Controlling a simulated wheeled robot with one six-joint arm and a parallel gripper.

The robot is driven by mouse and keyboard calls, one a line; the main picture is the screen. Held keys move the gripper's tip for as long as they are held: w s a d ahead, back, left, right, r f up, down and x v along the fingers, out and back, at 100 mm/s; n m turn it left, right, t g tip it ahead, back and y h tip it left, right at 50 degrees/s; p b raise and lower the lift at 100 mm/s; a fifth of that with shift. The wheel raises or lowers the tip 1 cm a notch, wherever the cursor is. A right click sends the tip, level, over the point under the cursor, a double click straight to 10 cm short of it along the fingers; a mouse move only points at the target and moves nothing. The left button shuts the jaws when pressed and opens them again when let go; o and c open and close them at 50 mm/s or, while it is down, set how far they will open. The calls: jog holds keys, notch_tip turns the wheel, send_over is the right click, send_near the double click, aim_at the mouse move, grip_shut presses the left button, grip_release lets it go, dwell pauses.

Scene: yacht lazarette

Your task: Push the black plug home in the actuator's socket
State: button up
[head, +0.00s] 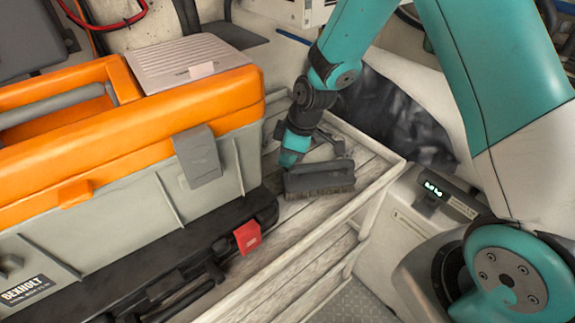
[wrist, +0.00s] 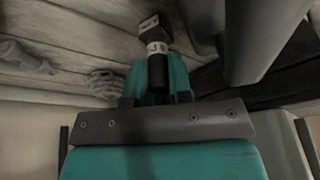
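In the wrist view a black plug (wrist: 157,47) with a white printed band points away from the palm, towards pale wooden slats. My gripper (wrist: 158,72) has its teal fingers on both sides of the plug's black body and looks shut on it. In the head view my gripper (head: 291,152) points down over the wooden shelf, just behind a dark brush. The plug is hidden there. I cannot make out the actuator or its socket for certain in either view.
An orange and grey toolbox (head: 215,225) stands close left of my gripper, on a black case with a red latch (head: 247,237). The brush (head: 320,178) lies on the slatted wooden shelf (head: 290,215). A dark rounded shape (wrist: 255,40) is close at right in the wrist view.

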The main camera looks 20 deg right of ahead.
grip_shut()
